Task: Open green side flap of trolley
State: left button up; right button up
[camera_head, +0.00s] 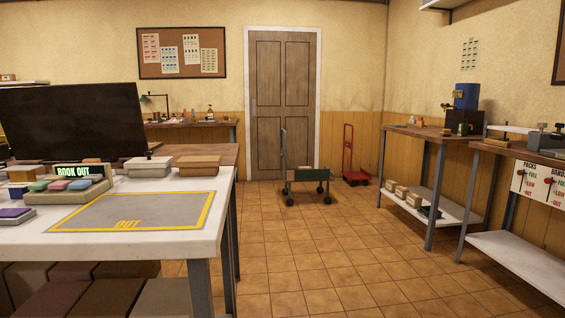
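The trolley (306,188) stands on the tiled floor in front of the brown door, in the middle of the head view. It is a low cart on small dark wheels with a tall grey handle at its left end. Its green side flap (310,174) faces me and looks upright, closing that side. The flap's latch or hinge is too small to make out. Neither of my grippers is in view.
A white table (225,190) with a yellow-edged OUT area fills the left foreground. A red hand truck (349,160) stands just right of the trolley. Workbenches (425,133) line the right wall. The tiled floor (320,255) between is clear.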

aim_at(312, 174)
jog(key=i+l+z, duration=0.6)
jog(key=i+l, duration=0.35)
jog(key=i, duration=0.25)
jog(key=i+l+u, duration=0.15)
jog(key=i, duration=0.25)
jog(key=i+l, duration=0.15)
jog(key=i, duration=0.2)
jog(key=i+j+u, duration=0.2)
jog(key=i, duration=0.9)
jog(key=i+j+u, duration=0.15)
jog(key=i, duration=1)
jog(key=i+z, duration=0.5)
jog(key=i, duration=1.35)
jog(key=i+l+u, duration=0.1)
jog(key=i+u, duration=0.35)
jog(key=i+l+u, duration=0.3)
jog(key=i+u, duration=0.2)
jog(key=i+l+u, duration=0.75)
jog(key=u, duration=0.2)
jog(key=i+l+u, duration=0.45)
